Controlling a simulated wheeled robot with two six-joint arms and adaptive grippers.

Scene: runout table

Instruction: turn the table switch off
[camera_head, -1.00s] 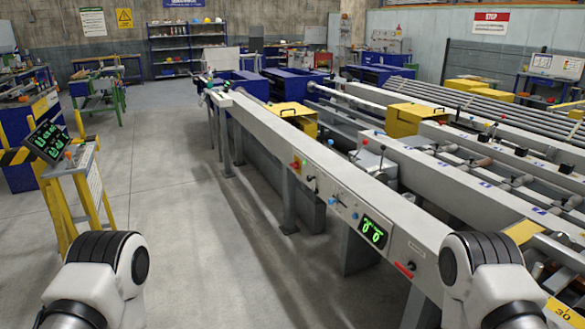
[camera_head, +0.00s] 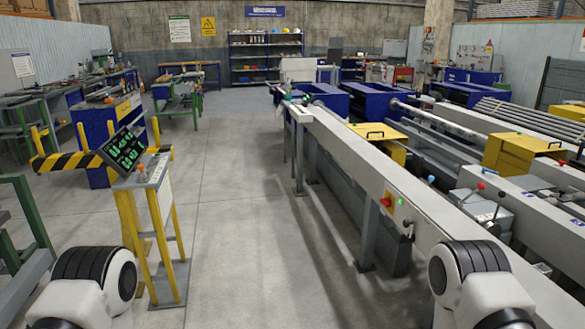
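The runout table (camera_head: 345,150) runs away from me on the right. On its near side face is a yellow plate with a red switch knob (camera_head: 386,202), and a small green light (camera_head: 400,203) beside it. Neither gripper is in view; only white and black parts of my two arms show at the lower left and lower right. Nothing of mine touches the switch.
A yellow-legged console (camera_head: 155,205) with a green-lit screen (camera_head: 124,149) and a striped barrier (camera_head: 66,161) stand at left. A green-legged bench (camera_head: 24,235) is at far left. The floor (camera_head: 245,230) between console and table is clear.

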